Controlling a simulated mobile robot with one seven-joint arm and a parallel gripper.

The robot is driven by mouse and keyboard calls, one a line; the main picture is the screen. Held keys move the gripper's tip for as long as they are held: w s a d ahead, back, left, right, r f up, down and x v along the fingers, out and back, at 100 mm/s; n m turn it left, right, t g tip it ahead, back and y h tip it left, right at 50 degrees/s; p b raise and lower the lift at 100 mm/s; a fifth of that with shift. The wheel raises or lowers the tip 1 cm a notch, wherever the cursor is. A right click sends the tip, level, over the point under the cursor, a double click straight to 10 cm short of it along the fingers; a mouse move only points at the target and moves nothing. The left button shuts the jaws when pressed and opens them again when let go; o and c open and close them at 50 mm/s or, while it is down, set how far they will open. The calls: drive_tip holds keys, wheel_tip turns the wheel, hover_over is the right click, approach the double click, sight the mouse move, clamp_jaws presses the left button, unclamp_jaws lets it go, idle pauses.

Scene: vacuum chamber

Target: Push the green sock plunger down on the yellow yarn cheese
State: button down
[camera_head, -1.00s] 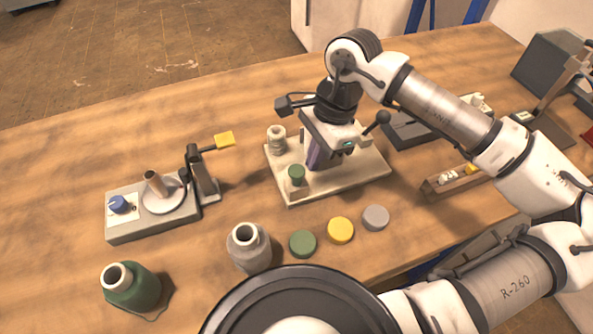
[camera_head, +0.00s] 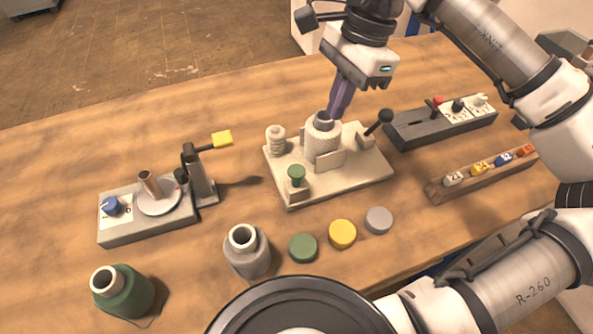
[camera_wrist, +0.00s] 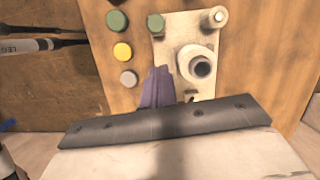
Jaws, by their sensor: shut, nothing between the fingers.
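A green-topped knob (camera_head: 296,173), which looks like the plunger, stands on a small block at the front left corner of a cream board (camera_head: 355,181); it also shows in the wrist view (camera_wrist: 155,24). A yellow disc (camera_head: 342,233), the only yellow round piece, lies flat on the table in front of the board, apart from the knob; I cannot tell if it is the yarn cheese. My gripper (camera_head: 336,113), with purple fingers, is shut and empty. It appears above and behind a pale ribbed cylinder (camera_head: 322,141) with a dark-centred top; the exact gap is unclear.
A green disc (camera_head: 302,247) and a grey disc (camera_head: 378,220) flank the yellow one. A white spool (camera_head: 276,139) and a black-knobbed lever (camera_head: 384,116) stand on the board. Grey (camera_head: 247,252) and green (camera_head: 122,291) bottles stand at the front left. A labelled rack (camera_head: 485,171) is right.

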drive_tip(key=shift+v, duration=1.1)
